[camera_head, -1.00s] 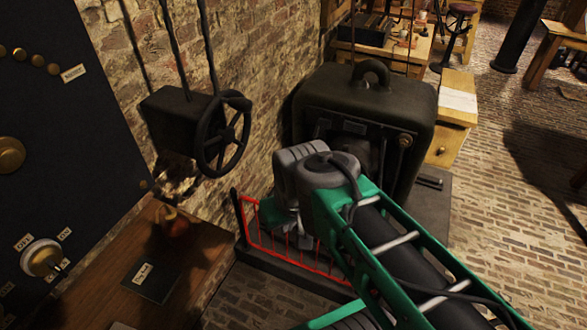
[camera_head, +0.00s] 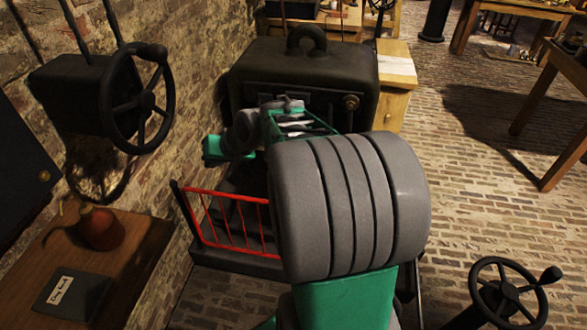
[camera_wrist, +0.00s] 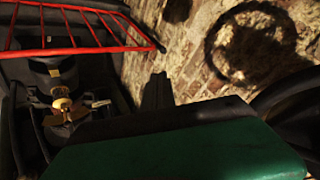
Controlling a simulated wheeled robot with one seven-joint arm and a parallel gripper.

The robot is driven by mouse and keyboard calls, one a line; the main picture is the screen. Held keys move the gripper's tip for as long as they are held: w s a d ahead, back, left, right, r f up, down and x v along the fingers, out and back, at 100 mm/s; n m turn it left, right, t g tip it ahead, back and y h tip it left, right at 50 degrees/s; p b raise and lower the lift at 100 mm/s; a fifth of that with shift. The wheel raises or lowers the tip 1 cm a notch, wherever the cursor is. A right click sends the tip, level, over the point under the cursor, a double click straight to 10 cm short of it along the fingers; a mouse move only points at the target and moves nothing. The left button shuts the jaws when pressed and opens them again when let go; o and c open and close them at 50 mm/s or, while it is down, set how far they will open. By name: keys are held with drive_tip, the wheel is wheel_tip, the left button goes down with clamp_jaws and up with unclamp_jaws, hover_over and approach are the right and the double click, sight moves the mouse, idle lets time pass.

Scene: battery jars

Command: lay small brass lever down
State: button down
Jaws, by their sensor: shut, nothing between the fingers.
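In the wrist view a small brass piece (camera_wrist: 64,106), which looks like the brass lever, sits on a dark fitting behind the red railing (camera_wrist: 75,50). Whether it stands up or lies flat I cannot tell. My gripper (camera_wrist: 157,90) shows there as a dark finger beyond its green body, shut and empty, to the right of the brass piece and apart from it. In the head view my gripper (camera_head: 216,149) is a small green end above the red railing (camera_head: 228,222), in front of the black machine (camera_head: 300,70). The brass lever cannot be made out there; my arm hides part of that area.
A black handwheel (camera_head: 138,100) on the brick wall stands close to the left of my gripper. A wooden bench (camera_head: 110,265) with a red flask (camera_head: 100,228) is at lower left. Another handwheel (camera_head: 508,292) is at lower right. Brick floor (camera_head: 470,170) is open on the right.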

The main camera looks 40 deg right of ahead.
drive_tip(key=w+d+f+m+t+h+b, duration=0.1)
drive_tip(key=d+f+m+t+b, duration=0.45)
drive_tip(key=d, duration=0.65)
drive_tip(key=w+d+f+m+t+h+b, duration=0.1)
drive_tip(key=d+f+m+t+b, duration=0.15)
drive_tip(key=d+f+b, duration=0.6)
drive_tip(key=s+d+f+m+t+h, duration=0.1)
drive_tip(key=s+d+m, duration=0.2)
drive_tip(key=d, duration=0.3)
drive_tip(key=s+d+f+m+t+h+b, duration=0.1)
drive_tip(key=s+d+m+h, duration=0.1)
drive_tip(key=d, duration=0.5)
drive_tip(key=shift+s+d+m, duration=0.3)
drive_tip(key=shift+s+m, duration=0.2)
drive_tip(key=shift+s, duration=0.35)
drive_tip(key=w+d+b, duration=0.1)
drive_tip(key=w+b, duration=0.2)
drive_tip(key=w, duration=0.7)
drive_tip(key=a, duration=0.3)
drive_tip(key=shift+s+a+r+b, duration=0.2)
drive_tip(key=shift+s+a+b, duration=0.05)
drive_tip(key=shift+s+b, duration=0.15)
drive_tip(key=shift+d+f, duration=0.1)
